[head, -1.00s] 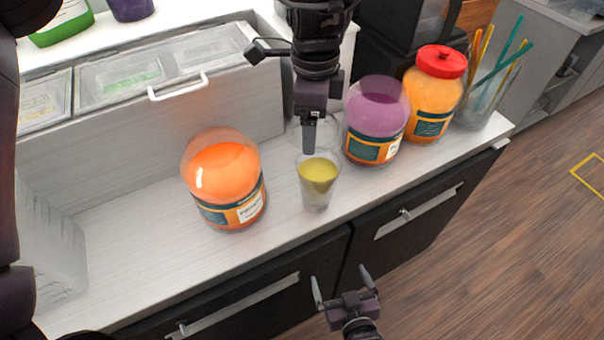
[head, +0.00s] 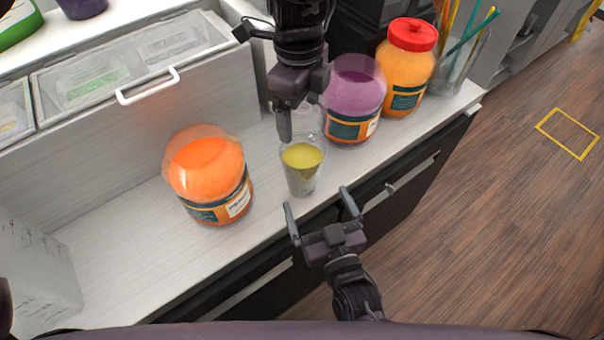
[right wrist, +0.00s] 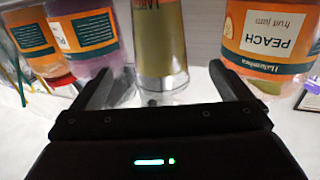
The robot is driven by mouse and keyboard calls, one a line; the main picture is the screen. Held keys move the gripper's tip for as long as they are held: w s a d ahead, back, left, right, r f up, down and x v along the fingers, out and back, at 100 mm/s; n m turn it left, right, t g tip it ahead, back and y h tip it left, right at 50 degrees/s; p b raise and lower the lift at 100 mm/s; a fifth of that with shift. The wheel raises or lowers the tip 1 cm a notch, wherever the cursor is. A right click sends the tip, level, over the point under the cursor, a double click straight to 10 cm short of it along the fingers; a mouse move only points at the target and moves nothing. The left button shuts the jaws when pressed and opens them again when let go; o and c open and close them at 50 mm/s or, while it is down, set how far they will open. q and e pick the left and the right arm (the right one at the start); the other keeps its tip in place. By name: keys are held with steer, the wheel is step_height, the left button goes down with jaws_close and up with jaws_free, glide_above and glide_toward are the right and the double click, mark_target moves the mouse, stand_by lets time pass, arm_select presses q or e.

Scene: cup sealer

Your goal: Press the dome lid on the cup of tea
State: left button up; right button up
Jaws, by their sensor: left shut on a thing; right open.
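The cup of tea (head: 302,172) is clear with yellow-green liquid and stands upright on the counter in the head view. It also shows in the right wrist view (right wrist: 160,45), centred beyond my fingers. My left gripper (head: 284,125) points down at the cup's back-left rim and is shut on a faint clear rounded thing (head: 309,121), apparently the dome lid, just behind and above the cup. Whether the lid touches the rim I cannot tell. My right gripper (head: 318,200) is open and empty in front of the cup, a finger towards each side, not touching it.
An orange peach jam jar (head: 208,172) stands left of the cup. A purple jar (head: 354,100) and a red-lidded orange jar (head: 406,70) stand to its right, near a glass of straws (head: 462,60). The counter (head: 135,265) is bare at front left.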

mark_target(297, 154)
steer(key=x, duration=1)
steer(key=shift+w, duration=0.1)
steer(key=c, duration=1.5)
arm_select(q)
steer(key=shift+f, duration=2.5)
arm_select(e)
steer(key=shift+o, duration=0.2)
